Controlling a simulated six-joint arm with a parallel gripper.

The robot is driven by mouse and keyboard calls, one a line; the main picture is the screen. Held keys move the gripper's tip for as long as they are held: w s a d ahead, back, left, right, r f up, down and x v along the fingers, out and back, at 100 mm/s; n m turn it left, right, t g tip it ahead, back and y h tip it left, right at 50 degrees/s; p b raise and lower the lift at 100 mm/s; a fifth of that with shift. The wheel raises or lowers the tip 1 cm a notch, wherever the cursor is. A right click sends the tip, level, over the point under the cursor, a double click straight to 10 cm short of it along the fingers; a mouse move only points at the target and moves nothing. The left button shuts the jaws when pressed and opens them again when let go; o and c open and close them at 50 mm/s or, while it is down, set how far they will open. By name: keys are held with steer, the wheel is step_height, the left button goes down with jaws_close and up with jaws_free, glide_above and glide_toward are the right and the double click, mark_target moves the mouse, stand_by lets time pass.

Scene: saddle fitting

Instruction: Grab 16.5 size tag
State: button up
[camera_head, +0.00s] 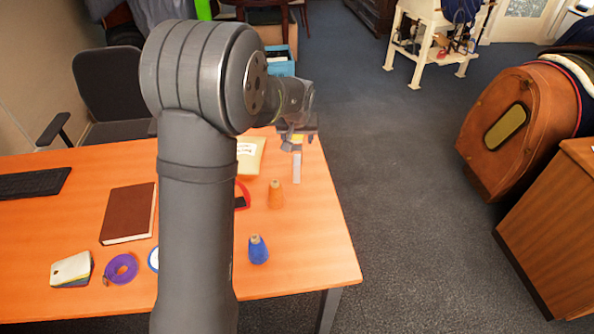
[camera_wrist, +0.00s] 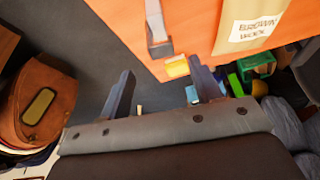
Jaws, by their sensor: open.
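My gripper (camera_head: 298,132) is at the far right edge of the table, partly hidden by my arm in the head view. In the wrist view its two fingers (camera_wrist: 160,70) are apart, with nothing held between them. A small yellow piece (camera_wrist: 177,68) lies at the table edge, just beyond the right fingertip. It also shows beside the gripper in the head view (camera_head: 298,138). It may be a size tag, but no number is readable. A stack of rounded cards (camera_head: 72,268), pale on top, lies at the table's front left; no number is readable there either.
A grey metal tool (camera_wrist: 157,30) lies near the yellow piece. A packet labelled brown wool (camera_wrist: 252,25) is beside it. Orange (camera_head: 276,195) and blue (camera_head: 258,250) thread cones, a purple tape roll (camera_head: 121,268) and a brown book (camera_head: 129,213) are on the table (camera_head: 310,250).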

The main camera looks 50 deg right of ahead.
mark_target(297, 148)
steer(key=x, duration=0.8)
steer(key=shift+a+f, duration=0.15)
jaws_close()
